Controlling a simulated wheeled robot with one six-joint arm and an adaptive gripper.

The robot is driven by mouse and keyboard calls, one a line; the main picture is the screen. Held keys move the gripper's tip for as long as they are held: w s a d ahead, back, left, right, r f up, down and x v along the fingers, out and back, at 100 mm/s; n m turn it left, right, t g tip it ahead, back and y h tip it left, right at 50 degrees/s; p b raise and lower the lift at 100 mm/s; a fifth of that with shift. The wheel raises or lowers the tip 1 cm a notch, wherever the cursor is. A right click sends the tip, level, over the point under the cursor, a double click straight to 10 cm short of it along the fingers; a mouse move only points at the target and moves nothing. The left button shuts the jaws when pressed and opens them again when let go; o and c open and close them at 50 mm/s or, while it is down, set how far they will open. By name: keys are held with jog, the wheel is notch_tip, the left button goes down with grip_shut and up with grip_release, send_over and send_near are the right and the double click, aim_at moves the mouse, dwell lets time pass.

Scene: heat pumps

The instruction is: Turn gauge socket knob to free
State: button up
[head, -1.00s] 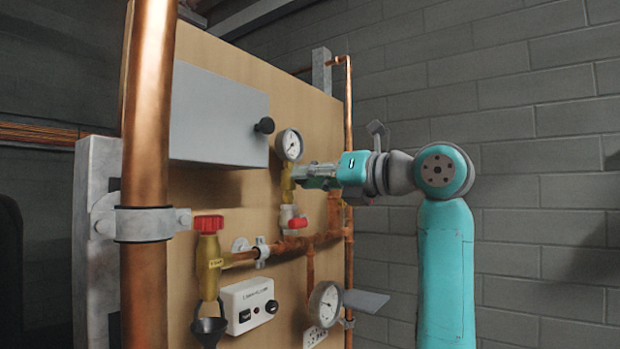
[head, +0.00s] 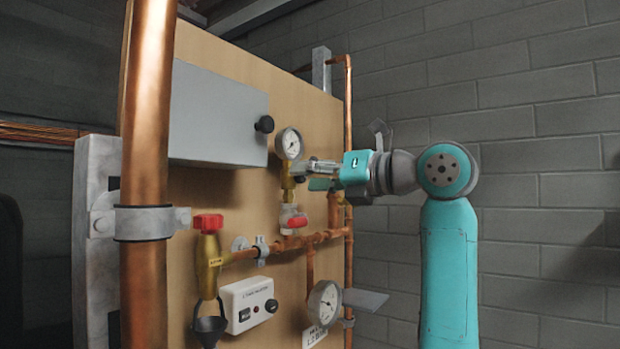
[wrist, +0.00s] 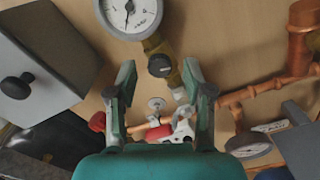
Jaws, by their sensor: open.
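The black gauge socket knob (wrist: 159,65) sits on the brass gauge socket (wrist: 163,48), just below the round white pressure gauge (wrist: 130,12) in the wrist view. In the head view, the gauge (head: 289,143) and the brass socket (head: 288,180) show left of my gripper. My gripper (wrist: 159,76) is open and empty. Its two fingertips lie left and right of the knob in the wrist view, and I see no contact. In the head view, my gripper (head: 308,170) reaches in from the right, close to the socket. The knob's turn angle is too small to read.
A red-handled valve (head: 295,221) sits below the socket, and a red-capped brass valve (head: 208,224) is lower left. A grey box (head: 219,115) with a black knob projects at upper left. A second gauge (head: 325,302) and copper pipes are below. The room right of the board is open.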

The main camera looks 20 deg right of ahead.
jog(key=v, duration=1.1)
jog(key=shift+s+d, duration=0.15)
jog(key=shift+s, duration=0.05)
jog(key=shift+f, duration=0.1)
